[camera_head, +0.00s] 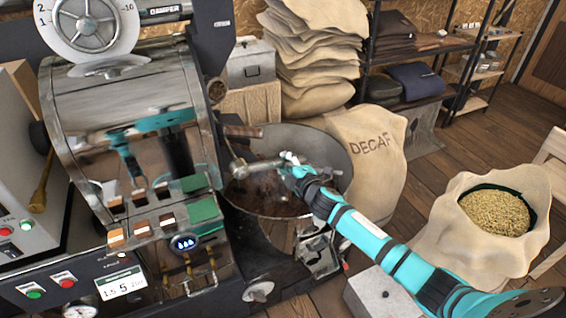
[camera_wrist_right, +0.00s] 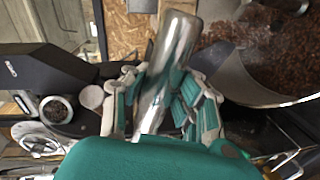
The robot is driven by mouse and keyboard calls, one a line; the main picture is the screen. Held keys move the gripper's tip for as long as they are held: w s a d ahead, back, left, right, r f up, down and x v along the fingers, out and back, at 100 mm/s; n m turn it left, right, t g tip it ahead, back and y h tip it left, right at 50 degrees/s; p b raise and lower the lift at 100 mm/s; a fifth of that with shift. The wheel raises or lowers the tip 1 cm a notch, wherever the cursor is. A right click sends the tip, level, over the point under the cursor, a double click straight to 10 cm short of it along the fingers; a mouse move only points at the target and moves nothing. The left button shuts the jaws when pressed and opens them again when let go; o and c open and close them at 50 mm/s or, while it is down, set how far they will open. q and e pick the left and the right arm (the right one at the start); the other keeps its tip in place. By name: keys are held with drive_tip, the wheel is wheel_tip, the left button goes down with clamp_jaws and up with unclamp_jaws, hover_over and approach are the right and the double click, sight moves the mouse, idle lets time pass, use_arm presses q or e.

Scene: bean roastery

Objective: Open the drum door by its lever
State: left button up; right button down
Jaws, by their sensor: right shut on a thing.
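The polished metal drum (camera_head: 125,95) of the roaster stands at the left of the head view. A metal lever (camera_head: 239,168) sticks out to the right of its end, over the round cooling bin. My right gripper (camera_head: 287,162) is at the lever's outer end. In the wrist view the lever (camera_wrist_right: 176,45) is a shiny bar running between the two fingers of the right gripper (camera_wrist_right: 160,95), which are shut on it. The drum door itself faces away from the head camera, and I cannot tell how far it stands open. My left gripper is out of view.
The round cooling bin (camera_head: 335,150) with dark beans lies below the lever. A DECAF sack (camera_head: 372,160) and an open sack of pale beans (camera_head: 470,235) stand to the right. The roaster's control panel (camera_head: 75,290) is at lower left. Wooden floor (camera_head: 440,130) shows between the sacks.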

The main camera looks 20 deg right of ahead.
drive_tip(key=shift+s+n, duration=0.1)
drive_tip(key=shift+n, duration=0.2)
drive_tip(key=c, duration=1.6)
unclamp_jaws()
drive_tip(key=o, duration=0.6)
drive_tip(key=shift+s+d+r, duration=0.1)
drive_tip(key=shift+s+r, duration=0.15)
drive_tip(key=shift+r, duration=0.1)
drive_tip(key=shift+w, duration=0.15)
drive_tip(key=s, duration=0.4)
drive_tip(key=s+r, duration=0.1)
drive_tip(key=s, duration=0.7)
drive_tip(key=shift+d+r, duration=0.35)
drive_tip(key=shift+r, duration=0.05)
